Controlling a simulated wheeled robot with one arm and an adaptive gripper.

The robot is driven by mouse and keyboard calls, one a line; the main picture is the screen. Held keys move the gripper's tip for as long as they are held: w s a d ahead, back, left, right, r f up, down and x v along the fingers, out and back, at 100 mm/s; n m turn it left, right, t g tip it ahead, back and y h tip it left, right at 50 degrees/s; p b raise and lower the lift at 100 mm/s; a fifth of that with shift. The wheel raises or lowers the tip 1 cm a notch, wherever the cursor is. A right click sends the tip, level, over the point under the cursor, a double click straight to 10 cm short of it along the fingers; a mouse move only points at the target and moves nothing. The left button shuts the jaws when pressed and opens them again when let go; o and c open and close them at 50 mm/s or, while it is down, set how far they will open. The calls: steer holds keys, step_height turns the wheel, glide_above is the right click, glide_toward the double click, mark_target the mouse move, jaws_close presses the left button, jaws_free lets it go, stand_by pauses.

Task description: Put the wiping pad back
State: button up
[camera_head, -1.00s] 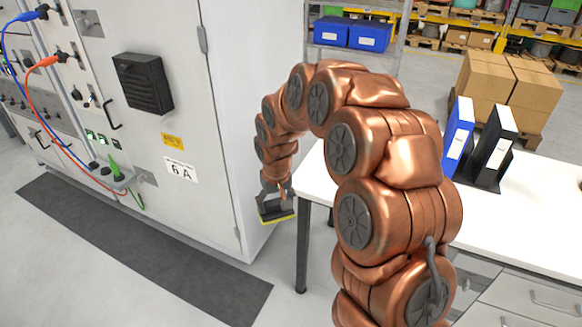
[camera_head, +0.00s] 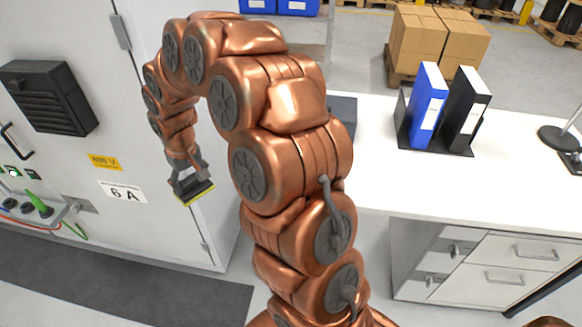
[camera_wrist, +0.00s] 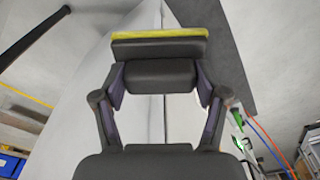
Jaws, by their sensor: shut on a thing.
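My gripper (camera_head: 186,172) is shut on the wiping pad (camera_head: 197,194), a dark block with a yellow face on its lower side. My gripper holds it in the air in front of the white cabinet, left of the white table. In the wrist view the wiping pad (camera_wrist: 160,46) spans the fingertips of my gripper (camera_wrist: 160,78), its dark grip between the two fingers and its yellow edge at the far side. The place where the pad belongs cannot be told from these frames.
A white table (camera_head: 520,165) stands right of my arm. On it are a blue binder (camera_head: 428,105), a black binder (camera_head: 464,110), a lamp base (camera_head: 558,139) and a dark box (camera_head: 343,112) partly behind my arm. The white cabinet (camera_head: 120,235) stands close on the left.

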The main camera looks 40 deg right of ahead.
steer(key=shift+n, duration=0.4)
steer(key=s+d+b, duration=0.1)
steer(key=s+d, duration=0.3)
steer(key=d, duration=0.1)
steer(key=s+d+r+b, duration=0.1)
steer(key=s+d+b, duration=0.1)
steer(key=s+d, duration=0.2)
steer(key=s+d+b, duration=0.1)
steer(key=s+d, duration=0.3)
steer(key=d, duration=0.1)
steer(key=shift+d+r+b, duration=0.35)
steer(key=shift+d+r, duration=0.05)
steer(key=s+d+n+b, duration=0.1)
steer(key=s+d+b, duration=0.4)
steer(key=s, duration=0.9)
steer(key=w+d, duration=0.2)
steer(key=w, duration=0.2)
steer(key=w+d+p, duration=0.1)
steer(key=w+d, duration=0.2)
steer(key=w, duration=0.2)
steer(key=w+d+p, duration=0.1)
steer(key=w+d, duration=0.2)
steer(key=w, duration=0.2)
steer(key=shift+f, duration=2.15)
steer(key=shift+f, duration=0.15)
steer(key=o, duration=1.1)
step_height(320, 180, up, 12)
steer(key=s, duration=0.1)
steer(key=shift+s+d, duration=0.15)
steer(key=shift+s, duration=0.1)
